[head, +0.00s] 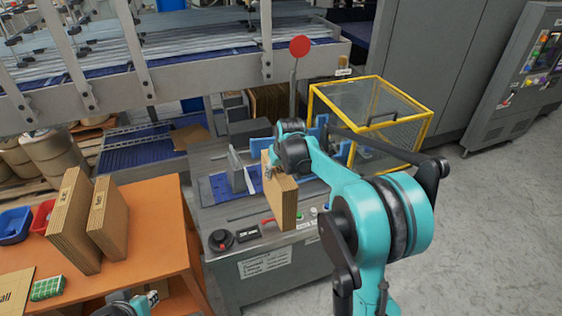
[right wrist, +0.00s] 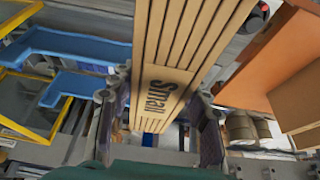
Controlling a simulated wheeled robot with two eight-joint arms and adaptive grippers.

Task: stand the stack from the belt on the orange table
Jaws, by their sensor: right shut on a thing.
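A stack of flat brown cardboard (head: 283,203) hangs upright in my right gripper (head: 272,165), over the front part of the grey machine bench. In the right wrist view the stack (right wrist: 178,50) shows layered edges and the word "Small", with the gripper's fingers (right wrist: 160,118) on both sides of it. The orange table (head: 155,225) is at the left, apart from the held stack. Two similar cardboard stacks (head: 73,222) (head: 110,218) stand on it, slightly tilted. My left gripper (head: 148,298) is at the bottom edge, mostly cut off; its jaws are unclear.
The blue belt (head: 145,155) runs behind the orange table. Blue and red bins (head: 14,226) (head: 42,216) and a green-white box (head: 47,289) are at the table's left. A yellow-framed mesh guard (head: 375,115) stands right of the bench. The table's right part is clear.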

